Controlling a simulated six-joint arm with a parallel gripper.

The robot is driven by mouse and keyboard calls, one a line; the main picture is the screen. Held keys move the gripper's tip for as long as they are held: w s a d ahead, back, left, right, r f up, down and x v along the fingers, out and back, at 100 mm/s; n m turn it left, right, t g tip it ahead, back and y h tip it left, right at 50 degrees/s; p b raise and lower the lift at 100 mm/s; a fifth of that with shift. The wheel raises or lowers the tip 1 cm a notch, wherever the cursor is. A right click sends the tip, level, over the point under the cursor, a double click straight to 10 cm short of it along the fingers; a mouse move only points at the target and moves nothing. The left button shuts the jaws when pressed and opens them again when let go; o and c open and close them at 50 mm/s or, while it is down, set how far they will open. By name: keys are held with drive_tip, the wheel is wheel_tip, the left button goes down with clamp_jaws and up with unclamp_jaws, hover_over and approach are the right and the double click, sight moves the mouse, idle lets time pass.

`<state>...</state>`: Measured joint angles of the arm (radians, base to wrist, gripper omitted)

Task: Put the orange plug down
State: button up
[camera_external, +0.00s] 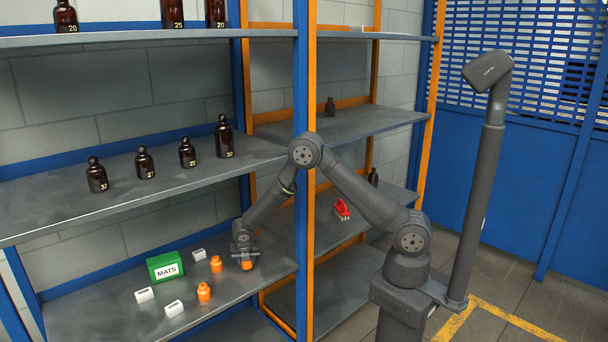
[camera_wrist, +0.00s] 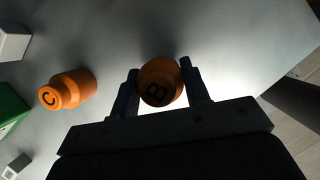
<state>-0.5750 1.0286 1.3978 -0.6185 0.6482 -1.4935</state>
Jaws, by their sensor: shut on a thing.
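The orange plug in my grasp, marked B (camera_wrist: 160,84), sits between the two fingers of my gripper (camera_wrist: 160,88) in the wrist view. In the external view my gripper (camera_external: 246,258) is low over the right part of the lower shelf, with the orange plug (camera_external: 247,265) at its tip. I cannot tell whether the plug touches the shelf. Another orange plug, marked C (camera_wrist: 68,89), lies to the left in the wrist view. Two orange plugs stand free on the shelf, one near my gripper (camera_external: 216,264) and one nearer the front (camera_external: 204,292).
The lower shelf (camera_external: 110,318) also holds a green MATS box (camera_external: 165,266) and several white blocks (camera_external: 145,295). A blue and orange post (camera_external: 305,230) stands right of my gripper. Amber bottles (camera_external: 145,162) stand on the shelf above. A red object (camera_external: 342,208) lies on the neighbouring shelf.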

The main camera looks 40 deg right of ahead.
wheel_tip(320, 180, up, 3)
drive_tip(key=shift+d+r, duration=0.1)
drive_tip(key=shift+d, duration=0.05)
drive_tip(key=s+d+r, duration=0.1)
drive_tip(key=d+r, duration=0.5)
drive_tip(key=d, duration=0.5)
drive_tip(key=shift+d+r, duration=0.15)
drive_tip(key=shift+r, duration=0.05)
